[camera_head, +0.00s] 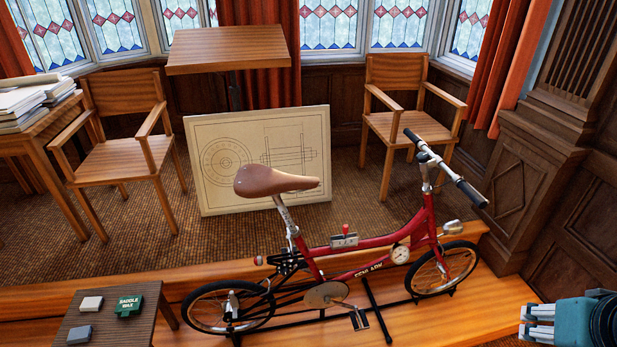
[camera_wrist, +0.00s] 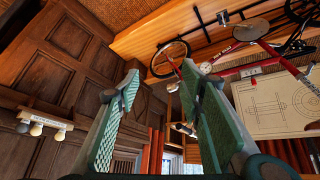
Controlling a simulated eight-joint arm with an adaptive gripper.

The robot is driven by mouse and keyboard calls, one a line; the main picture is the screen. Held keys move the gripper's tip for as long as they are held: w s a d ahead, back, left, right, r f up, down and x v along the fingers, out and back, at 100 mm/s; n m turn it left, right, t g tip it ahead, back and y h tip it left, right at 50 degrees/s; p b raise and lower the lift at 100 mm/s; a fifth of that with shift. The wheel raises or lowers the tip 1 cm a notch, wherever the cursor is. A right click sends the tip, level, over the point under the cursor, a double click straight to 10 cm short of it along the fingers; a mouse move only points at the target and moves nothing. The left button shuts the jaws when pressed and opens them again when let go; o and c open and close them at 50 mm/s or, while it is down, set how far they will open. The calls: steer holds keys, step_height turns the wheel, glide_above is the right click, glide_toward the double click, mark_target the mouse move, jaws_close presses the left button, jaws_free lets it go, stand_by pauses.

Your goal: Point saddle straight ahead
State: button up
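The brown leather saddle (camera_head: 272,181) sits on the seat post of a red bicycle (camera_head: 365,262) in the head view. Its wide end is at the left, and its narrow nose points right and slightly down. The bicycle frame runs right and slightly up toward the front wheel, so the nose looks turned a little toward the camera side. My gripper (camera_head: 523,322) is at the lower right, far from the saddle and past the front wheel. In the wrist view its two green fingers (camera_wrist: 160,75) are spread apart with nothing between them.
The bicycle stands on a black stand on a wooden platform (camera_head: 500,300). Handlebars (camera_head: 445,168) rise between my gripper and the saddle. A drawing board (camera_head: 260,160) leans behind the saddle. A small table (camera_head: 105,300) with a green tin (camera_head: 129,306) is at the lower left.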

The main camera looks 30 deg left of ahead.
steer(key=w+a+r+n+g+y+p, duration=0.1)
steer(key=w+a+r+n, duration=0.25)
steer(key=w+a, duration=0.3)
steer(key=w+a+r+n+g+p, duration=0.1)
steer(key=w+a+r+n+p, duration=0.15)
steer(key=w+a+r, duration=0.35)
steer(key=n+g+h+p, duration=0.1)
steer(key=n+g+p, duration=0.4)
steer(key=n, duration=1)
glide_above(311, 180)
steer(key=d, duration=0.1)
steer(key=shift+t, duration=0.6)
step_height(311, 180, down, 5)
steer(key=shift+s+p, duration=0.1)
steer(key=shift+p, duration=0.2)
steer(key=shift+s+a+f+n, duration=0.2)
steer(key=shift+a+n, duration=0.1)
steer(key=shift+a, duration=0.15)
steer(key=shift+w+a+f, duration=0.1)
steer(key=shift+w+f, duration=0.1)
steer(key=shift+f, duration=1.75)
steer(key=shift+w+a+f, duration=0.1)
steer(key=shift+w+f, duration=0.05)
steer(key=shift+f, duration=1.75)
